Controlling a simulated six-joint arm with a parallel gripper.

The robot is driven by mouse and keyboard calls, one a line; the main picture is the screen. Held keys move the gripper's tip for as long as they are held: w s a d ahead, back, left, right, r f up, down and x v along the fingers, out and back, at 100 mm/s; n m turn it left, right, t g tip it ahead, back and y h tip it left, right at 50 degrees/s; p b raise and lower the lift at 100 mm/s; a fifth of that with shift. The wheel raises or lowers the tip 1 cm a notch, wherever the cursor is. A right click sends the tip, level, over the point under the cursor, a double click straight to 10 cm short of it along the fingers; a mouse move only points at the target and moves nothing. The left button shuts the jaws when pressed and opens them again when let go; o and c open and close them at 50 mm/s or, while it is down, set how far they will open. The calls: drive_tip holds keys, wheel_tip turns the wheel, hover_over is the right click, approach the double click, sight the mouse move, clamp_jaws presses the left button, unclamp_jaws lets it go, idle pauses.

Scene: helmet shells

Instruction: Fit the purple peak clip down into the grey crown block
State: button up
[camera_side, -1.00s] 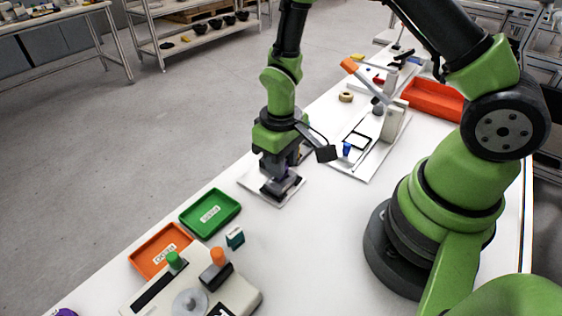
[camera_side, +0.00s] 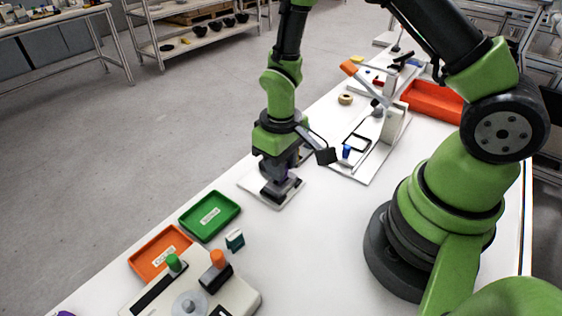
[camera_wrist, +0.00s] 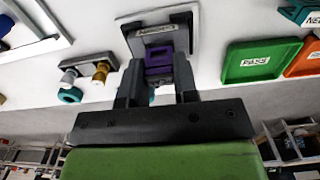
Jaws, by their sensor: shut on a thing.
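The purple peak clip (camera_wrist: 160,60) sits between the two dark fingers of my gripper (camera_wrist: 159,78) in the wrist view. The fingers are shut on it. The dark grey crown block (camera_wrist: 184,20) stands just beyond the clip, on a light base plate with a small label. In the side view my gripper (camera_side: 281,179) is low over the crown block (camera_side: 292,191), and a little purple of the clip shows between the fingers. Fingers and clip hide part of the block, so I cannot tell how far the clip is in it.
A green tray (camera_side: 233,207) and an orange tray (camera_side: 140,266) lie to the front left. A small teal-and-white piece (camera_side: 235,239) stands near them. A push-button panel (camera_side: 238,290) is at the front. A white fixture board (camera_side: 350,172) stands behind on the right.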

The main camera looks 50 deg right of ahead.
drive_tip(key=shift+f, duration=0.8)
drive_tip(key=o, duration=1)
drive_tip(key=shift+o, duration=0.2)
wheel_tip(320, 180, up, 10)
drive_tip(key=shift+r, duration=0.2)
drive_tip(key=s+r+m+t+y, duration=0.1)
drive_tip(key=s+r+m+t, duration=0.1)
drive_tip(key=s+r, duration=0.4)
drive_tip(key=s+r+m+t+y, duration=0.1)
drive_tip(key=s+r+t, duration=0.4)
drive_tip(key=r, duration=0.6)
drive_tip(key=shift+s+a+r+m, duration=0.2)
drive_tip(key=shift+s+a+m, duration=0.25)
drive_tip(key=shift+s, duration=0.45)
